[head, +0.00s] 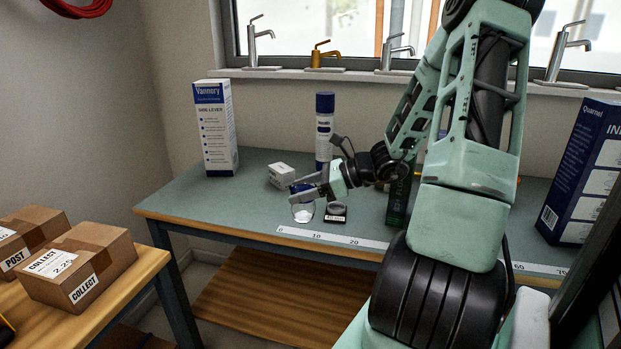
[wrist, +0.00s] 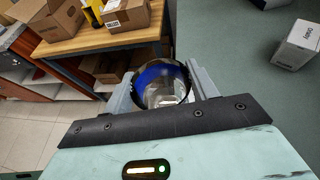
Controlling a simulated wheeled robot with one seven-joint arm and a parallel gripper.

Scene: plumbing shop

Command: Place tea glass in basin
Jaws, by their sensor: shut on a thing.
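The tea glass (head: 303,212) is in my gripper (head: 306,197) near the front edge of the workbench in the head view. It looks clear with a dark blue part. In the wrist view the glass (wrist: 163,88) sits between the two fingers of my gripper (wrist: 163,82), which are shut on its sides. I cannot tell whether its base touches the bench. I do not see a basin in either view.
The green workbench (head: 260,197) has a ruler strip (head: 330,238) along its front. A small white box (head: 282,175), a small dark box (head: 336,212), a blue-capped can (head: 324,130) and a tall white box (head: 215,128) stand nearby. Cartons (head: 80,262) sit on the wooden table at left.

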